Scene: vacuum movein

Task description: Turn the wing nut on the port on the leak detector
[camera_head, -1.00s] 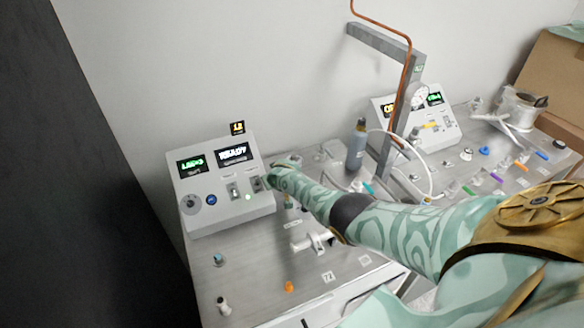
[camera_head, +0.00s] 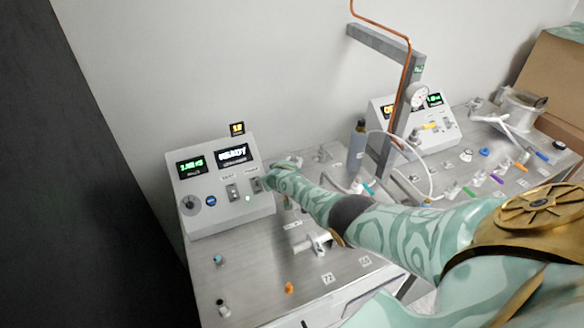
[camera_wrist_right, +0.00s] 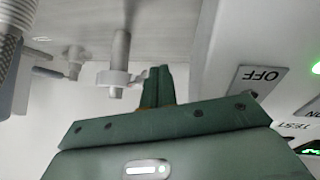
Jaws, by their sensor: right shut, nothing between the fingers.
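The leak detector (camera_head: 222,213) is a pale grey console at left in the head view, with a green readout and a white "READY" display. My right arm reaches in from the right. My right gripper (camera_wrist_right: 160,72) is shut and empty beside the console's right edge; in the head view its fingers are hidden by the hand. In the wrist view, a grey upright port tube (camera_wrist_right: 121,50) with a clamp ring (camera_wrist_right: 113,78) stands just left of the fingertips. A small part on the clamp, possibly the wing nut (camera_wrist_right: 138,78), is close to the fingers; contact is unclear. My left gripper is out of view.
A grey bottle (camera_head: 357,147), a white fitting (camera_head: 315,243) and an orange knob (camera_head: 289,287) stand on the metal bench. A second console (camera_head: 437,128) is behind, right.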

